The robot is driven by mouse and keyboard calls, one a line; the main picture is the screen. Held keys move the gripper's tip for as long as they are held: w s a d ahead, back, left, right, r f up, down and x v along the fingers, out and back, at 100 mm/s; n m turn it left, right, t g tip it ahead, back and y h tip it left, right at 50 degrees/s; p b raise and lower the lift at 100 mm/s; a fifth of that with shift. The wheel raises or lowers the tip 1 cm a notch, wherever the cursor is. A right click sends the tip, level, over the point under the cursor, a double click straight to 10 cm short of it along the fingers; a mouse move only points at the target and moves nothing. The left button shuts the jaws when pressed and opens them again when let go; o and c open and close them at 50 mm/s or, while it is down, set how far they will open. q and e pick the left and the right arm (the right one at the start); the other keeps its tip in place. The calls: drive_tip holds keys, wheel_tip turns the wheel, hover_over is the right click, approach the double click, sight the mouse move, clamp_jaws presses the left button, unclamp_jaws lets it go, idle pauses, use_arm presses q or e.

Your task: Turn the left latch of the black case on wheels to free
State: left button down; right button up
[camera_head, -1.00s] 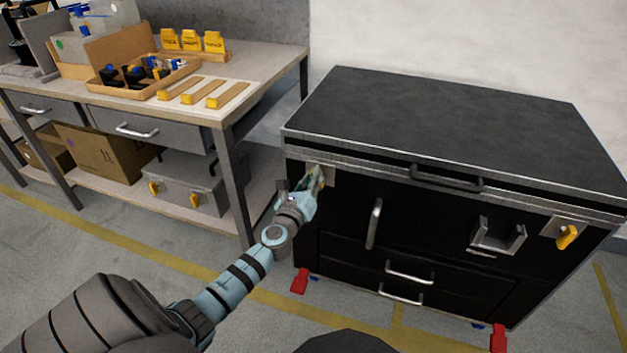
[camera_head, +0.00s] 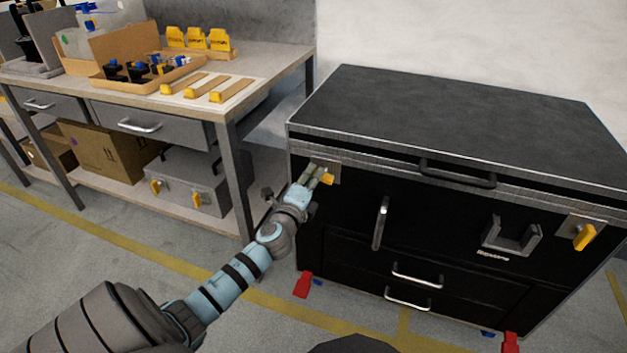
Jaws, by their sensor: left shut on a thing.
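The black case on wheels (camera_head: 450,122) stands at the right with its lid down. Its left latch (camera_head: 328,179) is a yellow lever on a metal plate at the upper left of the front. My left gripper (camera_head: 315,176) is shut on this latch; the fingers hide part of it. The right latch (camera_head: 584,237) is a yellow lever hanging at a slant on its own plate. My right gripper is not in view.
A workbench (camera_head: 262,75) with trays and yellow-ended strips stands at the left, close to the case. A grey case (camera_head: 190,185) with yellow latches sits on its lower shelf. Red pedals (camera_head: 303,285) show at the case's foot. The floor in front is clear.

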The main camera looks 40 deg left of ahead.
use_arm(q)
drive_tip(key=shift+f+n+b, duration=0.3)
drive_tip(key=shift+n+b, duration=0.3)
drive_tip(key=shift+n, duration=0.8)
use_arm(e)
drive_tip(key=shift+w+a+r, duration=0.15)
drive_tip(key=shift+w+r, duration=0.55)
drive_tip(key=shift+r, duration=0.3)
use_arm(q)
drive_tip(key=c, duration=1.6)
unclamp_jaws()
drive_tip(key=shift+a, duration=0.1)
drive_tip(key=shift+s, duration=0.1)
drive_tip(key=v, duration=1.2)
